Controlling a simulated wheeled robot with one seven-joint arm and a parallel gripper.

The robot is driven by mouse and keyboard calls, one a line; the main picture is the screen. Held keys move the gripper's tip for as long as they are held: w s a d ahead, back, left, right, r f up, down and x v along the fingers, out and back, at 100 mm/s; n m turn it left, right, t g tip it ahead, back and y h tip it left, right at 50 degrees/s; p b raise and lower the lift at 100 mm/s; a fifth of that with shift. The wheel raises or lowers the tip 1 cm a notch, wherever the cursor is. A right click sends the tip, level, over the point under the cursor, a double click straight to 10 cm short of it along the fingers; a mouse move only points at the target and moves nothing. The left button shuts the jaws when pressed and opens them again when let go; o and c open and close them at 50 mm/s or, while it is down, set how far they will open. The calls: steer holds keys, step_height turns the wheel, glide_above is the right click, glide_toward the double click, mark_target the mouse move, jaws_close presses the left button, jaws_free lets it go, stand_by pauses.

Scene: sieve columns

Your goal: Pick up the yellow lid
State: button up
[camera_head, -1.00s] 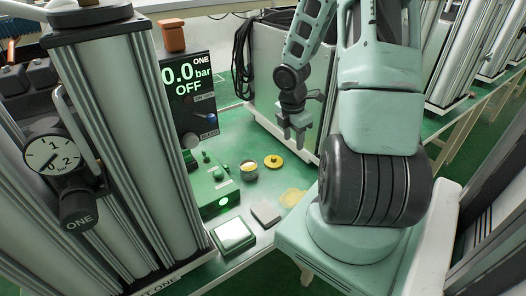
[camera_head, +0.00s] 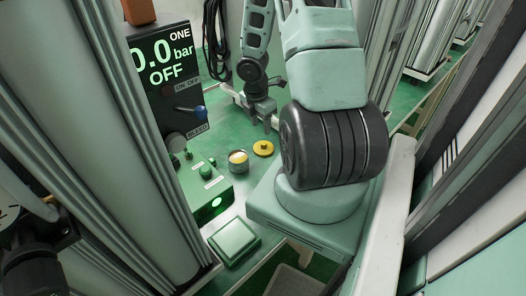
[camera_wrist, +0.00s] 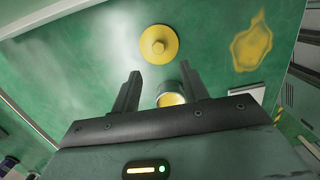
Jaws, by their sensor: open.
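The yellow lid (camera_head: 263,148) lies flat on the green bench top, just behind and right of a small round pot (camera_head: 238,160) with yellow contents. In the wrist view the lid (camera_wrist: 158,44) is a yellow disc with a small round knob in its middle, ahead of the fingertips and apart from them. My gripper (camera_head: 262,116) is above the bench near the lid, its fingers apart and empty. In the wrist view my gripper (camera_wrist: 158,82) frames the pot (camera_wrist: 170,96), which shows partly behind the gripper body.
A green control box (camera_head: 205,188) stands left of the pot. A pressure panel (camera_head: 168,75) reading 0.0 bar OFF and tall metal columns (camera_head: 100,130) are further left. A pale-topped green square (camera_head: 234,241) lies in front. A yellow stain (camera_wrist: 252,44) marks the bench right of the lid.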

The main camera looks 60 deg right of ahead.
mark_target(263, 143)
steer(key=f+b, duration=0.1)
steer(key=f, duration=0.2)
steer(key=d+f+b, duration=0.1)
steer(key=f, duration=0.2)
steer(key=f+b, duration=0.1)
steer(key=f, duration=0.1)
steer(key=shift+s+d+f, duration=0.1)
steer(key=shift+d+f, duration=0.1)
steer(key=shift+f, duration=0.2)
steer(key=shift+c, duration=0.2)
jaws_close()
